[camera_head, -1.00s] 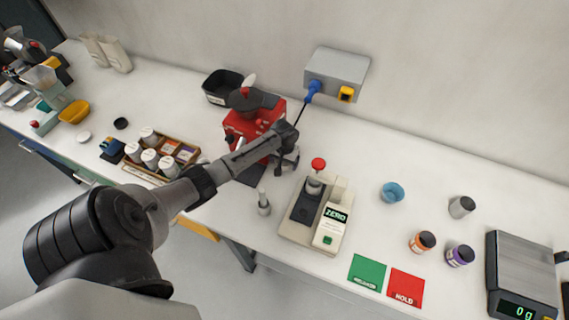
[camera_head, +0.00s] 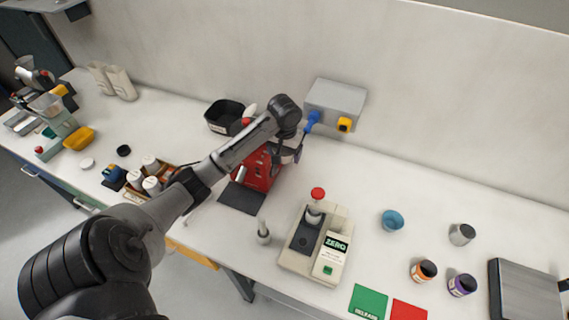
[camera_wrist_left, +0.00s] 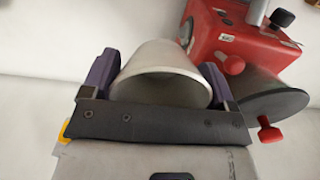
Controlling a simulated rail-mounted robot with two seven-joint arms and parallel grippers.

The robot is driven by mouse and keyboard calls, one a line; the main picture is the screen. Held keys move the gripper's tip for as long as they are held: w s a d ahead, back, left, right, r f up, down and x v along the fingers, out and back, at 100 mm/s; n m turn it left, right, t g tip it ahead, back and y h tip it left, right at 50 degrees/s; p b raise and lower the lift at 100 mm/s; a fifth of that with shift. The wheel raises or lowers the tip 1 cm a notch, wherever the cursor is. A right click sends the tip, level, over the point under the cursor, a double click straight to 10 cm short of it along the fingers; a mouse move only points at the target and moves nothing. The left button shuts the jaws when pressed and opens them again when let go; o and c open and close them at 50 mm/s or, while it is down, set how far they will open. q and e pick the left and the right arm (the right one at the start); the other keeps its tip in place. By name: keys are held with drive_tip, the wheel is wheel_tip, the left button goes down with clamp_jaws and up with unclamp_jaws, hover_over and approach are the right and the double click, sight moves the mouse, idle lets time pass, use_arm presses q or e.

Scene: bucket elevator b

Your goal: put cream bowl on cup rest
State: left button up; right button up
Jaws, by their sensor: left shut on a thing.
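My left gripper (camera_head: 287,157) is beside the red machine (camera_head: 262,172) at the middle back of the bench. In the left wrist view, the gripper's two purple fingers (camera_wrist_left: 160,72) are shut on a pale cream-grey bowl (camera_wrist_left: 160,85), one on each side. The bowl hangs clear of the bench. The red machine also shows in the left wrist view (camera_wrist_left: 232,40), just right of the bowl, with a dark round disc (camera_wrist_left: 262,97) by the right finger. I cannot tell which surface is the cup rest. My arm hides the machine's top. My right gripper is out of view.

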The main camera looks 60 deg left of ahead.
sight(292, 155)
use_arm(q)
drive_tip(key=shift+r+p, duration=0.5)
drive_tip(key=shift+r, duration=1.7)
drive_tip(key=shift+w+d+n, duration=0.1)
drive_tip(key=shift+d+n, duration=0.1)
drive_tip(key=shift+n, duration=0.4)
drive_tip(key=d, duration=0.3)
drive_tip(key=shift+w+d+f, duration=0.1)
drive_tip(key=shift+d, duration=0.05)
drive_tip(key=s+d+f+m, duration=0.2)
drive_tip(key=d+f, duration=0.2)
drive_tip(key=d, duration=0.9)
drive_tip(key=d+r+m, duration=0.4)
drive_tip(key=d+m, duration=0.1)
drive_tip(key=d, duration=0.8)
drive_tip(key=w+d+r+m, duration=0.1)
drive_tip(key=w+r, duration=0.2)
drive_tip(key=r, duration=0.3)
drive_tip(key=w+d+r+m, duration=0.1)
drive_tip(key=w+r, duration=0.2)
drive_tip(key=r, duration=0.3)
drive_tip(key=s+r+p, duration=0.9)
drive_tip(key=r+p, duration=0.1)
drive_tip(key=p, duration=0.3)
drive_tip(key=shift+a+r, duration=0.15)
drive_tip(key=shift+r, duration=0.1)
drive_tip(key=shift+s+f, duration=0.1)
